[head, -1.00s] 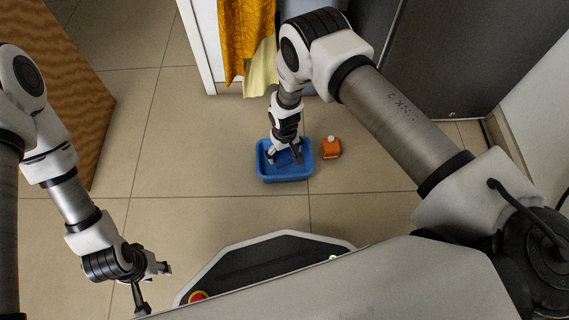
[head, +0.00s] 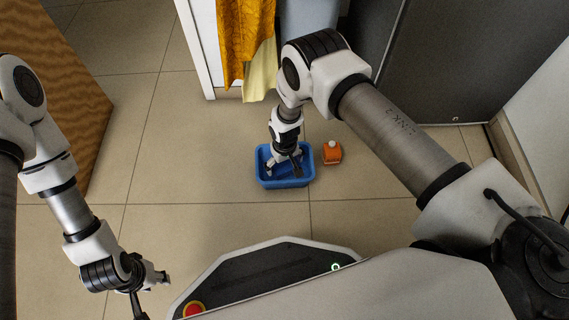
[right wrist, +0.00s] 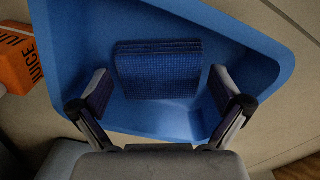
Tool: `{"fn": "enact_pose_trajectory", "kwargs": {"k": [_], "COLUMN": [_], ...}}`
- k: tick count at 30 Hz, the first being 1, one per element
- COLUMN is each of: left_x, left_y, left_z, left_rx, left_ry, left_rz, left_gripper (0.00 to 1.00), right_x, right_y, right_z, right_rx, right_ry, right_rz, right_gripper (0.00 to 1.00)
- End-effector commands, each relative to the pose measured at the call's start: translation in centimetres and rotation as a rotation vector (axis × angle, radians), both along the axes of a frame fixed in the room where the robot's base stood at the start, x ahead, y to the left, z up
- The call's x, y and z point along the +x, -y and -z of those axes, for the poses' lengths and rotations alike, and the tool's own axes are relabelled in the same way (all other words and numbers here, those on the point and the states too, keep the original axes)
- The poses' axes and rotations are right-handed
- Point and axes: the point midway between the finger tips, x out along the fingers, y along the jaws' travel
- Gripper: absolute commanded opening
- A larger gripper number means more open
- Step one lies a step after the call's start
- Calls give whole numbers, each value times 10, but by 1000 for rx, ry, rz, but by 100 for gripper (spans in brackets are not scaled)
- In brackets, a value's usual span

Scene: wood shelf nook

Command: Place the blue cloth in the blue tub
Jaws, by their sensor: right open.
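The blue tub (head: 287,185) stands on the tiled floor and also fills much of the right wrist view (right wrist: 65,30). My right gripper (head: 284,165) points down into it. In the right wrist view, the dark blue folded cloth (right wrist: 158,72) lies inside the tub. The open fingers of my right gripper (right wrist: 160,90) are on either side of it, with a gap to the cloth on both sides. In the head view the arm partly hides the cloth. My left gripper (head: 153,290) is at the lower left, far from the tub, its fingers apart and empty.
An orange juice carton (head: 332,152) with a white cap stands just right of the tub. Yellow cloths (head: 245,50) hang behind it. A wooden panel (head: 70,90) is at left and a dark cabinet (head: 450,60) at back right. Floor left of the tub is clear.

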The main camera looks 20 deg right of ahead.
Motion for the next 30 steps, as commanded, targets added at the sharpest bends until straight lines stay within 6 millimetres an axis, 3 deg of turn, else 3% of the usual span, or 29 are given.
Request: {"fn": "enact_pose_trajectory", "kwargs": {"k": [5,12,16,20,26,29,30], "left_x": [-1,-2,-2,-2,-2,-2,-2], "left_y": [0,1,1,1,1,1,1], "left_z": [-18,-59,-72,-77,-75,-75,-75], "left_rx": [0,-1,-1,-1,-1,-1,-1], "left_ry": [-2,-5,-6,-6,-6,-6,-6], "left_rz": [2,8,8,8,8,8,8], "left_gripper": [40,40,40,40,40,40,40], "right_x": [1,0,0,0,-1,-20,-36], "right_y": [0,0,0,0,1,14,25], "right_z": [-24,-90,-114,-124,-123,-119,-117], "right_rx": [0,0,0,0,0,-7,-12], "right_ry": [1,1,0,0,-1,-5,-8], "right_rz": [0,0,0,-1,0,17,31], "right_gripper": [100,100,100,100,100,100,100]}}
